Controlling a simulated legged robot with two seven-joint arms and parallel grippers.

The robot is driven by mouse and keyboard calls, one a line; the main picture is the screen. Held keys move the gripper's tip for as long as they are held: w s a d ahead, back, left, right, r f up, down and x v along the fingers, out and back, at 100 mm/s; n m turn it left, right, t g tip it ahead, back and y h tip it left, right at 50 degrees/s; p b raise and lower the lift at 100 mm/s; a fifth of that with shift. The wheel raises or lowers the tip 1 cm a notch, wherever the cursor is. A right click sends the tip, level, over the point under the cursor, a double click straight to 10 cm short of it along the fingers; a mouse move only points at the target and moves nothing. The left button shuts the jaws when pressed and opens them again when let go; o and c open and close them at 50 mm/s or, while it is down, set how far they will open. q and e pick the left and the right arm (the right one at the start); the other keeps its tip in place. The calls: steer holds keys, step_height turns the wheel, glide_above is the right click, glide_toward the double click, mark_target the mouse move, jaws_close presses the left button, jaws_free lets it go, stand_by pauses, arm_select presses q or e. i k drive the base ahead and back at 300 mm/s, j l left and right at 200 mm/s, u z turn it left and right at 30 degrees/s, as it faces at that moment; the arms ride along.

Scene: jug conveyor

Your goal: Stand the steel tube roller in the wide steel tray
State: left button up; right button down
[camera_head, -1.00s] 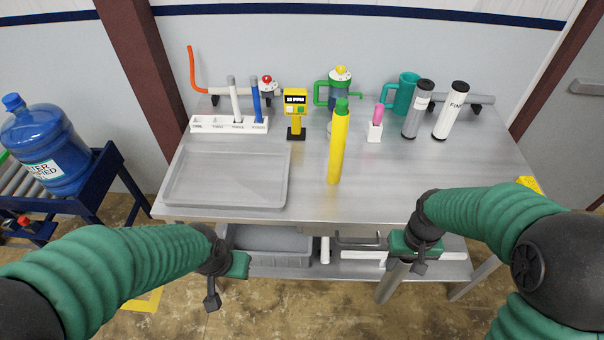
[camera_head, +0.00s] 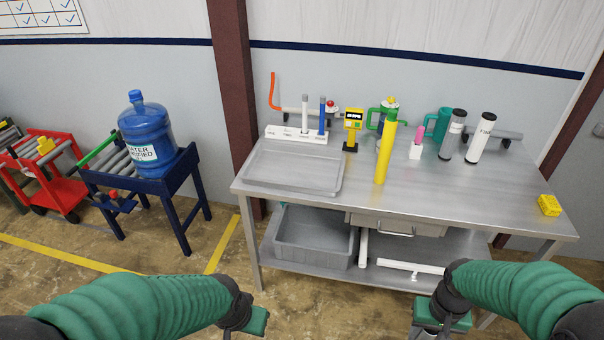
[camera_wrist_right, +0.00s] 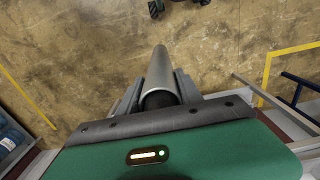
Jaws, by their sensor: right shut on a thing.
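The wide steel tray (camera_head: 293,172) lies on the left end of the steel workbench, and its inside looks empty. The steel tube roller (camera_wrist_right: 158,72) is a smooth grey cylinder with a dark end. In the right wrist view it is between the fingers of my right gripper (camera_wrist_right: 157,98), which is shut on it, and it points out over the floor. In the head view my right gripper (camera_head: 440,325) is low, in front of the bench, with most of the roller out of frame. My left gripper (camera_head: 245,325) is low at the bottom edge, away from the tray; its fingers are mostly cut off.
A yellow tube (camera_head: 385,150) stands on the bench right of the tray. A labelled white holder (camera_head: 296,136) and a yellow meter (camera_head: 352,128) stand behind. A blue water jug (camera_head: 146,135) sits on a blue roller stand (camera_head: 182,178) to the left. Open floor separates stand and bench.

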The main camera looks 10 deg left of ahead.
mark_target(274, 167)
steer(key=j+u, duration=0.15)
steer(key=u, duration=1.15)
steer(key=i+u, duration=0.1)
steer(key=i, duration=1.4)
